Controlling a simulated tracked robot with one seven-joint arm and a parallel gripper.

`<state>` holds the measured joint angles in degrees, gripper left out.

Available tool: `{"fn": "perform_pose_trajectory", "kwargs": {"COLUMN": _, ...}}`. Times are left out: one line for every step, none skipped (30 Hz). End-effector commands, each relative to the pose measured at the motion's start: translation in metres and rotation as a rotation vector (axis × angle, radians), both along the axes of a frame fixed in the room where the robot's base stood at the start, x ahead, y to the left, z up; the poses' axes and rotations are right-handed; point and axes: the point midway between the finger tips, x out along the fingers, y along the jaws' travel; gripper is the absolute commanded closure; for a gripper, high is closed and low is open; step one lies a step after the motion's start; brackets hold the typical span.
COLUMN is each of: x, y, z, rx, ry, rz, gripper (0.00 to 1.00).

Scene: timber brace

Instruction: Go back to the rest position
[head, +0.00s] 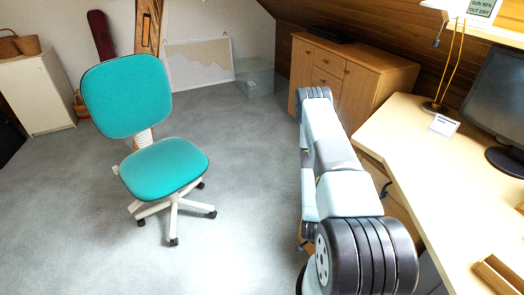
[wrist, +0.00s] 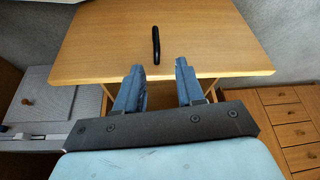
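My gripper (wrist: 159,82) shows in the wrist view with its two blue fingers apart and nothing between them. Beyond the fingertips is a light wooden table top (wrist: 100,50) with a slim black object (wrist: 156,45) lying on it. The fingers do not hold the black object. In the head view my arm stretches forward over the floor at the right, and its gripper end is hidden there.
A turquoise swivel chair (head: 165,168) stands left of my arm on grey carpet (head: 70,220). A wooden desk (head: 450,200) with a monitor (head: 497,95) runs close along the right. A wooden cabinet (head: 355,85) stands behind the arm. Open floor lies around the chair.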

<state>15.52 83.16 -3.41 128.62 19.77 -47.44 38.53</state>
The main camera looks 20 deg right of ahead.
Motion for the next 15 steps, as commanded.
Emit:
{"fn": "perform_pose_trajectory", "kwargs": {"x": 0.001, "y": -0.003, "z": -0.006, "rx": -0.001, "ry": -0.001, "rz": -0.001, "gripper": 0.62}}
{"fn": "perform_pose_trajectory", "kwargs": {"x": 0.001, "y": -0.004, "z": -0.010, "rx": -0.001, "ry": -0.001, "rz": -0.001, "gripper": 0.62}}
{"fn": "perform_pose_trajectory", "kwargs": {"x": 0.001, "y": -0.006, "z": -0.016, "rx": 0.000, "ry": 0.001, "rz": -0.001, "gripper": 0.62}}
{"fn": "perform_pose_trajectory", "kwargs": {"x": 0.002, "y": -0.008, "z": -0.020, "rx": 0.000, "ry": 0.000, "rz": -0.002, "gripper": 0.62}}
{"fn": "perform_pose_trajectory", "kwargs": {"x": 0.002, "y": -0.010, "z": -0.025, "rx": 0.000, "ry": 0.000, "rz": -0.002, "gripper": 0.62}}
{"fn": "perform_pose_trajectory", "kwargs": {"x": 0.002, "y": -0.012, "z": -0.031, "rx": 0.000, "ry": 0.001, "rz": -0.003, "gripper": 0.62}}
{"fn": "perform_pose_trajectory", "kwargs": {"x": 0.003, "y": -0.014, "z": -0.036, "rx": 0.000, "ry": 0.001, "rz": -0.003, "gripper": 0.62}}
{"fn": "perform_pose_trajectory", "kwargs": {"x": 0.003, "y": -0.016, "z": -0.040, "rx": 0.000, "ry": 0.001, "rz": -0.003, "gripper": 0.62}}
{"fn": "perform_pose_trajectory", "kwargs": {"x": 0.004, "y": -0.018, "z": -0.046, "rx": 0.000, "ry": 0.001, "rz": -0.003, "gripper": 0.62}}
{"fn": "perform_pose_trajectory", "kwargs": {"x": 0.004, "y": -0.020, "z": -0.050, "rx": -0.001, "ry": 0.001, "rz": -0.002, "gripper": 0.62}}
{"fn": "perform_pose_trajectory", "kwargs": {"x": 0.005, "y": -0.021, "z": -0.055, "rx": -0.001, "ry": 0.001, "rz": -0.002, "gripper": 0.62}}
{"fn": "perform_pose_trajectory", "kwargs": {"x": 0.006, "y": -0.024, "z": -0.061, "rx": -0.001, "ry": 0.000, "rz": -0.001, "gripper": 0.62}}
{"fn": "perform_pose_trajectory", "kwargs": {"x": 0.006, "y": -0.026, "z": -0.065, "rx": -0.001, "ry": 0.001, "rz": -0.002, "gripper": 0.62}}
{"fn": "perform_pose_trajectory", "kwargs": {"x": 0.006, "y": -0.027, "z": -0.070, "rx": -0.001, "ry": 0.002, "rz": -0.001, "gripper": 0.62}}
{"fn": "perform_pose_trajectory", "kwargs": {"x": 0.007, "y": -0.030, "z": -0.075, "rx": -0.001, "ry": 0.001, "rz": -0.002, "gripper": 0.62}}
